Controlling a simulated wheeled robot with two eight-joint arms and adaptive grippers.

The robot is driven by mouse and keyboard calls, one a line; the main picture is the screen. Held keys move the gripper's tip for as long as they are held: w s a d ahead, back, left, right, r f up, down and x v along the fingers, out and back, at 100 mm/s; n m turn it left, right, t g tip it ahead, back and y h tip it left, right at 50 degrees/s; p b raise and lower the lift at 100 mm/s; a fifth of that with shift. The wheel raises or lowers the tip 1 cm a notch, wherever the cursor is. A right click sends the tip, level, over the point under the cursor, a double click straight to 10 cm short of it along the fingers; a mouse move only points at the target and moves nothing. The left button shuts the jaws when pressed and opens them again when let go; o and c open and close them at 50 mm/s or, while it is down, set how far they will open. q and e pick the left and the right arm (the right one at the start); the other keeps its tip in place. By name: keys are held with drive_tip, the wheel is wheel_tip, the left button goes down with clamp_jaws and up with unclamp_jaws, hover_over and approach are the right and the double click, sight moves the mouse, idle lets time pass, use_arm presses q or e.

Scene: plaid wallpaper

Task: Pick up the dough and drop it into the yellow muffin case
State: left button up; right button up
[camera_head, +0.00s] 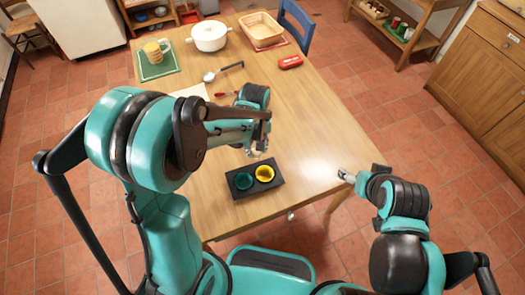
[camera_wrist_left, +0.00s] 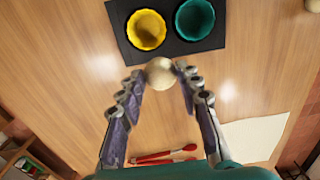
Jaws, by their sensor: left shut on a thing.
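The dough is a small pale ball (camera_wrist_left: 160,72) between the fingertips of my left gripper (camera_wrist_left: 161,82) in the left wrist view. My left gripper (camera_head: 257,151) is shut on it, just behind the muffin cases in the head view, where the dough is hard to make out. The yellow muffin case (camera_head: 265,173) stands on a dark tray (camera_head: 241,195), right of a teal case (camera_head: 243,181). In the left wrist view the yellow case (camera_wrist_left: 146,29) looks empty and lies just beyond the dough.
A red-handled tool (camera_wrist_left: 163,157) and a pale sheet (camera_wrist_left: 255,136) lie on the wooden table (camera_head: 305,130). A ladle (camera_head: 222,71), a white pot (camera_head: 209,36), a basket (camera_head: 262,28) and a red box (camera_head: 290,62) are farther back. The table's right side is clear.

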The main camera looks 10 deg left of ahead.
use_arm(q)
drive_tip(key=d+f+n+b, duration=0.1)
drive_tip(key=f, duration=0.1)
drive_tip(key=d+f+n+b, duration=0.1)
drive_tip(key=f+n, duration=0.1)
drive_tip(key=f, duration=0.1)
drive_tip(key=f+n+b, duration=0.1)
drive_tip(key=f, duration=0.1)
drive_tip(key=shift+s+d+f+n+b, duration=0.25)
drive_tip(key=shift+s+d+n+b, duration=0.05)
drive_tip(key=shift+s+d+n, duration=0.1)
use_arm(e)
drive_tip(key=f, duration=0.2)
drive_tip(key=shift+w+a+f, duration=0.2)
drive_tip(key=shift+w+f, duration=0.2)
use_arm(q)
drive_tip(key=o, duration=1.2)
drive_tip(key=shift+c, duration=0.2)
drive_tip(key=shift+r, duration=0.1)
